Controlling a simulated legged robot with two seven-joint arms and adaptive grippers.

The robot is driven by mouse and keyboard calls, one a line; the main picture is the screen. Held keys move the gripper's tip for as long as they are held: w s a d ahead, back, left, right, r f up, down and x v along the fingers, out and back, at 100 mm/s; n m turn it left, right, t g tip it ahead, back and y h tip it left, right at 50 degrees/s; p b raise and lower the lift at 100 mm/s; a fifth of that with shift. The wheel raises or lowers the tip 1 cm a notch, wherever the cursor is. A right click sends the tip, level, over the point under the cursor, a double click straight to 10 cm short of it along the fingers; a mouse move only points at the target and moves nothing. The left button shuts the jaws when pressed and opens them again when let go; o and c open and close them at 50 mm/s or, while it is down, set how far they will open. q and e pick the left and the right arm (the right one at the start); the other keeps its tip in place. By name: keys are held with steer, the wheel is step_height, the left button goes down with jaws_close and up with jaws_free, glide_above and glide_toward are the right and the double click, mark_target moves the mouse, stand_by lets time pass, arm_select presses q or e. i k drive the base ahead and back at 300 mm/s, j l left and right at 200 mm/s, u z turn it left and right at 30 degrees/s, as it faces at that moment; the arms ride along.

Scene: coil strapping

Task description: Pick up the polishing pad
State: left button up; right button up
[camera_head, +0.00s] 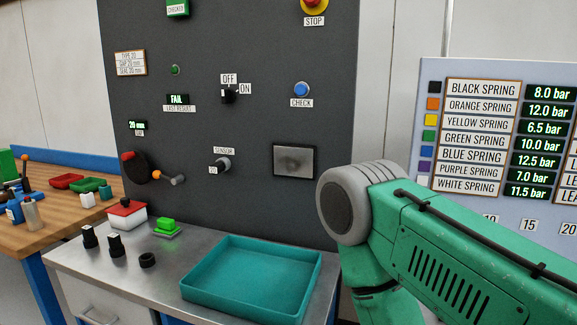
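No object is clearly marked as the polishing pad. A small bright green block (167,225) on a flat green base lies on the metal table, below the dark panel; it may be the pad, but I cannot tell for sure. It is clear of any gripper. My green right arm with a grey joint fills the right side of the view, but its gripper is out of frame. My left gripper does not show.
An empty teal tray (205,293) sits on the metal table (90,262). A red-and-white box (126,215) and small black-based items stand left of the green block. The dark panel (255,130) rises behind. A wooden bench (50,210) with trays and bottles is at left.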

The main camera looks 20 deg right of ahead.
mark_target(167, 228)
steer(key=j+z, duration=0.15)
steer(key=z, duration=0.35)
steer(key=i+j+z, duration=0.2)
steer(key=j+z, duration=0.2)
steer(key=j, duration=0.55)
steer(key=j+z, duration=0.35)
steer(key=j, duration=0.65)
